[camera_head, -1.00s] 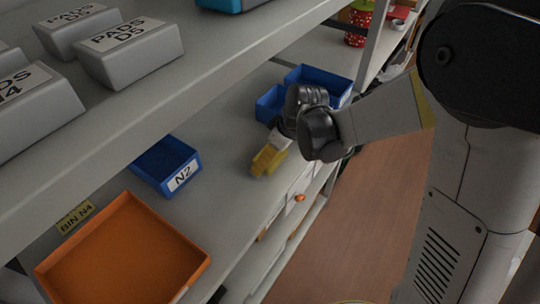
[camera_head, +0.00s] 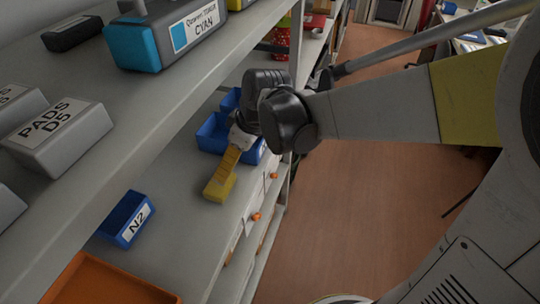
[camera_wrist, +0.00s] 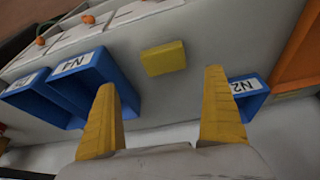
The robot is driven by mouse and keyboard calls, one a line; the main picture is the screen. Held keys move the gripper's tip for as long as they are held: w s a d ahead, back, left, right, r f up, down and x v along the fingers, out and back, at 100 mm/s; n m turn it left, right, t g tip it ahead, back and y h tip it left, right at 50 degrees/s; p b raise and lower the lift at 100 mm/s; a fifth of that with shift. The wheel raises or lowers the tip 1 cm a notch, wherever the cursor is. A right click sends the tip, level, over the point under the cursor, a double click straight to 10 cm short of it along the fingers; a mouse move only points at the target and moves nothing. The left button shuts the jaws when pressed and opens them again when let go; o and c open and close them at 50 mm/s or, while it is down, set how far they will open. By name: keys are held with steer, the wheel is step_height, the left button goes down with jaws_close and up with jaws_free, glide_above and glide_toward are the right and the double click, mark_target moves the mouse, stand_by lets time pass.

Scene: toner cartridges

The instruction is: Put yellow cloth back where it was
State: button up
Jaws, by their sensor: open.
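The yellow cloth (camera_head: 219,189) is a small flat folded block lying on the lower grey shelf near its front edge. It also shows in the wrist view (camera_wrist: 164,58), at upper centre. My gripper (camera_head: 225,168) reaches down over the shelf, its yellow fingers close to the cloth in the head view. In the wrist view my gripper (camera_wrist: 160,80) is open and empty, its fingers spread wide. The cloth lies beyond the fingertips, across the gap between them, and no finger is seen touching it.
A blue bin marked N2 (camera_head: 123,226) and an orange tray (camera_head: 100,288) stand nearer on the shelf. More blue bins (camera_head: 211,136) stand farther along; one is marked N4 (camera_wrist: 76,66). The upper shelf holds grey PADS boxes (camera_head: 62,135) and a cyan toner cartridge (camera_head: 135,48).

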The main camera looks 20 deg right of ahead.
steer(key=s+d+r+m+t+h, duration=0.1)
steer(key=s+d+r+m+t, duration=0.1)
steer(key=s, duration=0.5)
steer(key=s+d+r+m+t+h, duration=0.2)
steer(key=s+d+r+m, duration=0.2)
steer(key=s+d+m, duration=0.3)
steer(key=shift+d, duration=0.85)
